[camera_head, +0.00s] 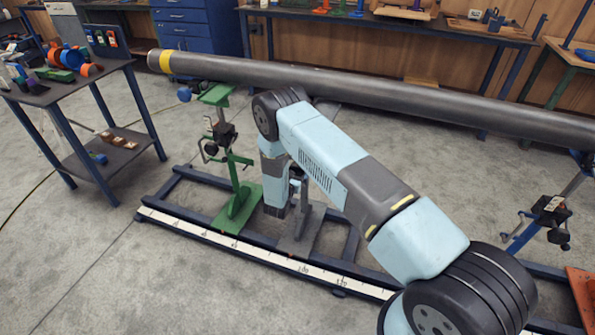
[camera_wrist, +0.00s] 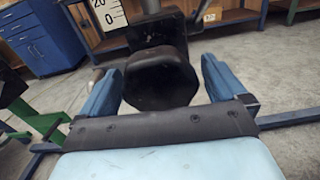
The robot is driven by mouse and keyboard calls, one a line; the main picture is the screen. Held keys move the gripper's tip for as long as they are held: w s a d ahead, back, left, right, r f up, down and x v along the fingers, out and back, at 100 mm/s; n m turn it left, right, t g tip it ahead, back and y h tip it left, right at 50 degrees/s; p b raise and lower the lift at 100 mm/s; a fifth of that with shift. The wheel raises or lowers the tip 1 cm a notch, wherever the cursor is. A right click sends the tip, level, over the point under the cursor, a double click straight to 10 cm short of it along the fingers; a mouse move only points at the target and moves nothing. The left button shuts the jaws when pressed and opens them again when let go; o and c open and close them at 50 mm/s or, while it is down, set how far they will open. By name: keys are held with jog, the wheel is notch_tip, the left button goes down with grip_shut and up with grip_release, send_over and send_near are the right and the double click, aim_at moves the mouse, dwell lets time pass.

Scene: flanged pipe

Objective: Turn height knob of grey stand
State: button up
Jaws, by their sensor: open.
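The grey stand (camera_head: 303,232) is on the rail frame, just right of the green stand. Its upper part is mostly hidden behind my arm in the head view. In the wrist view a large black, many-sided knob (camera_wrist: 160,82) faces me, on a dark body with a post above it. My gripper (camera_wrist: 160,70) is open, with one blue finger left of the knob and one right of it. A gap shows at the right finger; I cannot tell whether the left finger touches. The fingers are not clearly visible in the head view.
A long grey pipe (camera_head: 380,92) with a yellow band runs above the stands. The green stand (camera_head: 236,190) is close on the left, a blue stand (camera_head: 548,215) far right. A white scale (camera_head: 240,255) lines the frame's front. A side table (camera_head: 70,88) is left.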

jog(key=c, duration=1)
jog(key=shift+m, duration=0.3)
jog(key=m, duration=0.3)
jog(key=shift+m, duration=2.6)
jog(key=shift+f, duration=0.1)
jog(key=o, duration=1)
